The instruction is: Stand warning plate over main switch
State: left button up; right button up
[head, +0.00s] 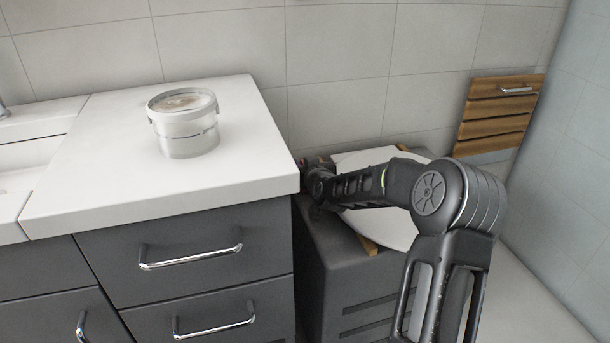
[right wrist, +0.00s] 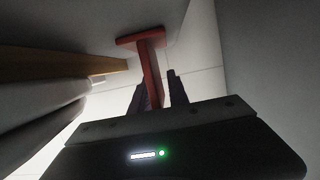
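My right gripper (head: 318,186) reaches into the gap between the white counter and a dark grey cabinet; its fingers are mostly hidden in the head view. In the right wrist view my right gripper (right wrist: 157,92) has one dark finger on each side of a red T-shaped piece (right wrist: 150,70). A thin light gap shows between the red stem and the right finger, so the gripper looks open around it. The crossbar of the red piece lies beyond the fingertips. I cannot make out whether it belongs to the warning plate or the main switch. My left gripper is out of view.
A white lidded tub (head: 186,137) stands on the white counter (head: 90,190). The dark grey cabinet (head: 335,275) carries a rounded white panel (head: 395,225), partly behind my right arm. Floor shows at lower right.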

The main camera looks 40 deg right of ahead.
grip_shut()
dwell(0.4)
notch_tip(320, 180, up, 10)
jog(key=p, duration=0.4)
dwell(0.6)
